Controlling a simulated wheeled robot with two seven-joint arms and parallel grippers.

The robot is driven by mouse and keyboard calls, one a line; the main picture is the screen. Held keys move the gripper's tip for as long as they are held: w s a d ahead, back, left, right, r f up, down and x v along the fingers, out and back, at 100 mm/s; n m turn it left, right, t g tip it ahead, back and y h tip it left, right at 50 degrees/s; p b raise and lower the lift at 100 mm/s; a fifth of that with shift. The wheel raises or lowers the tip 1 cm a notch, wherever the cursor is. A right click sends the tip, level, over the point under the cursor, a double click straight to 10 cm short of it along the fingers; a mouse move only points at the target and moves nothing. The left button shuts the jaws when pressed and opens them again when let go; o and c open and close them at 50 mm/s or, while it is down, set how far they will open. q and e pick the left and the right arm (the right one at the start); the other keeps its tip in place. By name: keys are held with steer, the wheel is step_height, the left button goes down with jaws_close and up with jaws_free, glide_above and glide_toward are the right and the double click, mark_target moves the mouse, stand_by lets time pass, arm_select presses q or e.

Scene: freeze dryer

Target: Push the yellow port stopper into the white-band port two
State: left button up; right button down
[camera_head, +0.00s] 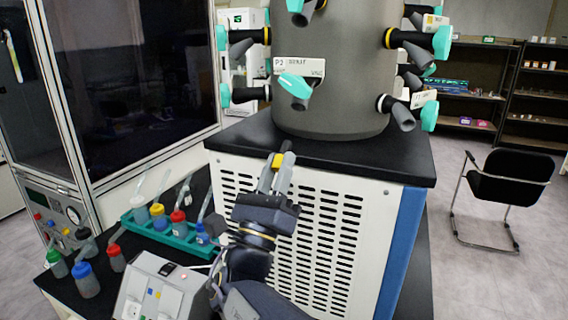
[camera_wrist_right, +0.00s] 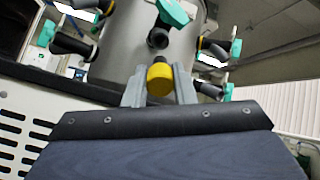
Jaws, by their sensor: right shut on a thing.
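The yellow port stopper (camera_head: 278,160) is held between the fingertips of my right gripper (camera_head: 276,168), in front of the cabinet's black top. In the right wrist view the yellow stopper (camera_wrist_right: 160,79) sits between the two grey fingers of the gripper (camera_wrist_right: 160,88). The port labelled P2 (camera_head: 300,103) is on the grey drum, above the stopper, with a teal handle (camera_head: 296,86) and a white label plate. In the wrist view a dark port opening (camera_wrist_right: 158,39) shows just beyond the stopper, apart from it. I cannot make out a white band on P2. My left gripper is not in view.
Other ports with teal handles (camera_head: 441,42) stick out around the drum (camera_head: 340,90). A teal rack (camera_head: 160,236) with wash bottles and a grey-white device (camera_head: 152,290) stand at lower left. A black chair (camera_head: 506,177) stands on open floor at right.

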mark_target(286, 141)
steer(key=shift+p+x, duration=0.6)
steer(key=shift+x, duration=1.35)
steer(key=shift+p+x, duration=0.8)
steer(key=shift+x, duration=0.35)
steer(key=shift+a+r+p, duration=0.1)
steer(key=shift+p, duration=0.2)
steer(key=shift+p+x, duration=1.4)
steer(key=shift+x, duration=0.25)
steer(key=c, duration=1.1)
jaws_free()
